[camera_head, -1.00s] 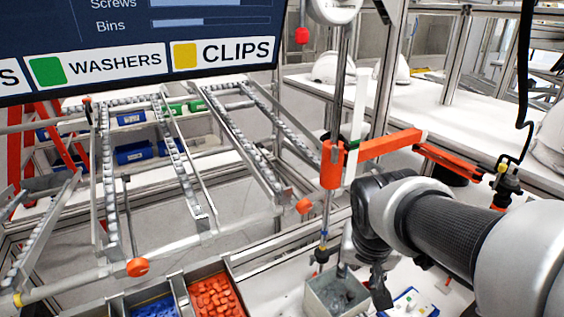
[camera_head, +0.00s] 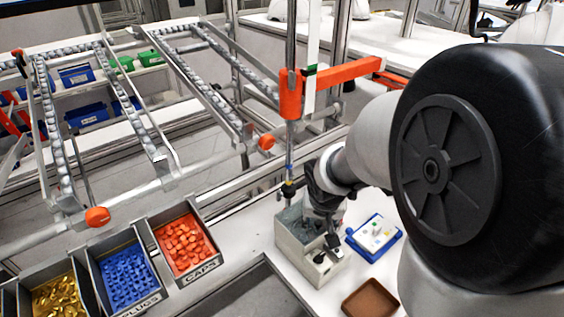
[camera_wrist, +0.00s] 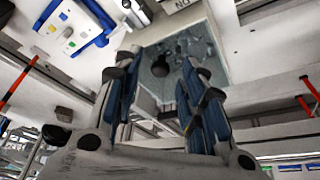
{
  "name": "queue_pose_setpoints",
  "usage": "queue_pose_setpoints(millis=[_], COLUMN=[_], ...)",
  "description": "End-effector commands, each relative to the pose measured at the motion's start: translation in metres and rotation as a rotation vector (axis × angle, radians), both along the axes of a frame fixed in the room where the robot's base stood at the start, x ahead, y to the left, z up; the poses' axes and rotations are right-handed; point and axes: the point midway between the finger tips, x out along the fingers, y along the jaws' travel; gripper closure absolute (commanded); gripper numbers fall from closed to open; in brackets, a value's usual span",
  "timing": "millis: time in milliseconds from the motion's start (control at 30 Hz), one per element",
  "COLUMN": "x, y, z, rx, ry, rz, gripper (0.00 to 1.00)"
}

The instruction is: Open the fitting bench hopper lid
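The hopper is a beige-grey box (camera_head: 290,258) on the white bench, low and right of centre in the head view. In the wrist view its pale rim (camera_wrist: 236,45) surrounds a grey, see-through-looking top, which I take for the lid (camera_wrist: 208,48). A dark round knob (camera_wrist: 160,66) shows there. My gripper (camera_wrist: 157,78) is open, with its two blue-padded fingers on either side of the knob in the picture; I cannot tell whether they touch it. In the head view my gripper (camera_head: 322,225) is over the hopper and hides part of its top.
Bins of yellow parts (camera_head: 58,298), blue plugs (camera_head: 125,278) and orange caps (camera_head: 184,243) stand left of the hopper. A blue-edged tray (camera_head: 374,238) and a brown tray (camera_head: 370,299) lie to its right. An orange bracket (camera_head: 291,95) on a post rises behind.

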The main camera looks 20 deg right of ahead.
Motion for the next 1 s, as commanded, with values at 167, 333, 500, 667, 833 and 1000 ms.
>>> queue_pose_setpoints(millis=[167, 333, 500, 667, 833, 1000], x=[0.0020, 0.0020, 0.0019, 0.0019, 0.0019, 0.0019], y=[-0.0008, -0.0008, -0.0007, -0.0007, -0.0006, -0.0006], z=[-0.0044, -0.0039, -0.0038, -0.0037, -0.0037, -0.0037], rx=[-0.001, -0.001, -0.001, -0.001, -0.001, -0.001], ry=[-0.001, -0.001, -0.001, -0.001, -0.001, -0.001], rz=[0.001, 0.001, 0.001, 0.001, 0.001, 0.001], gripper=[0.62, 0.62, 0.73, 0.84, 0.95, 1.00])
